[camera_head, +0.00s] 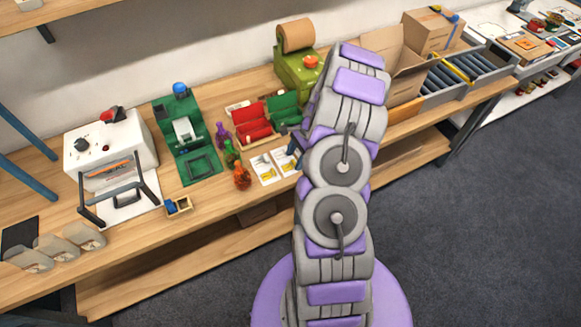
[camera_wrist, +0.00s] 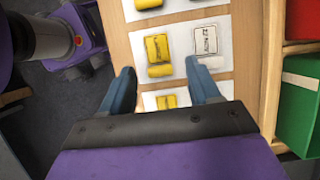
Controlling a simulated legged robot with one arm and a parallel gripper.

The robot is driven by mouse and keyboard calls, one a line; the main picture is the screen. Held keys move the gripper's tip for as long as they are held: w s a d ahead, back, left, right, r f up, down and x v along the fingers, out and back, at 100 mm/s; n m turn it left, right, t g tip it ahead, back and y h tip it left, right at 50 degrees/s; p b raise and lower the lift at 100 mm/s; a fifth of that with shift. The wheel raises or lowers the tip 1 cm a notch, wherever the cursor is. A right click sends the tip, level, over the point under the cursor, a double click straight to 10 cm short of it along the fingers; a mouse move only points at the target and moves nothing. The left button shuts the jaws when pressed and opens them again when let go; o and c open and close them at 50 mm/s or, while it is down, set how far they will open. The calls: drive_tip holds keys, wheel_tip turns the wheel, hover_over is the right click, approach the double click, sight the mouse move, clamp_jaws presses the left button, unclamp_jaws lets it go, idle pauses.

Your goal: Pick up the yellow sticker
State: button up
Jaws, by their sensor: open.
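A yellow sticker (camera_wrist: 158,49) lies on a white sheet (camera_wrist: 182,70) on the wooden table in the wrist view, just beyond my fingertips. Another yellow sticker (camera_wrist: 167,101) lies on a nearer sheet between my fingers, partly hidden by my gripper. Part of a third yellow sticker (camera_wrist: 147,4) shows at the top edge. A white sticker with dark print (camera_wrist: 206,41) is beside the first yellow one. My gripper (camera_wrist: 160,72) is open and empty, above the sheets. In the head view, sheets with yellow marks (camera_head: 265,168) lie at the table's front edge, and my arm hides part of that area.
A red bin (camera_wrist: 300,83) and a green bin (camera_wrist: 299,125) stand right of the sheets in the wrist view. Colored bottles (camera_head: 241,175), a green machine (camera_head: 187,135) and a white machine (camera_head: 110,148) stand to the left in the head view. An open cardboard box (camera_head: 400,65) is to the right.

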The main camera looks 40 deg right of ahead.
drive_tip(key=shift+x, duration=0.75)
drive_tip(key=shift+c, duration=0.2)
drive_tip(key=c, duration=1.1)
drive_tip(key=shift+r, duration=0.1)
